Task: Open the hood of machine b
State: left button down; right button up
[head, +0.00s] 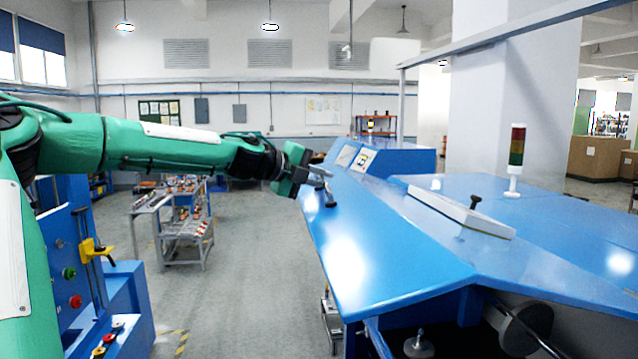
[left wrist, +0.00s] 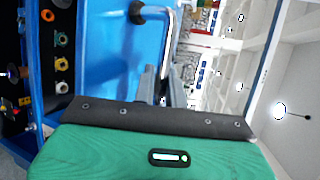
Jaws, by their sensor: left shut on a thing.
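The blue hood (head: 375,240) is a long sloping panel at the centre right of the head view. It also fills the upper left of the left wrist view (left wrist: 105,60). Its handle (head: 330,198) is a bent metal bar with a dark mount, clearer in the wrist view (left wrist: 171,40). My left gripper (head: 319,178) reaches in from the left at the hood's far edge and is shut on the handle; its fingers (left wrist: 163,86) hide the gripped part. I cannot tell how far the hood is raised. My right gripper is not in view.
A dark space with a round wheel (head: 526,332) shows under the hood's near end. A signal light (head: 516,160) stands on the blue top at right. A control panel with buttons (head: 72,290) is at left. A cluttered bench (head: 165,215) stands behind; the floor between is clear.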

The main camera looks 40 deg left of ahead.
pick_arm(q)
jog(key=c, duration=1.5)
grip_release()
jog(key=shift+o, duration=0.2)
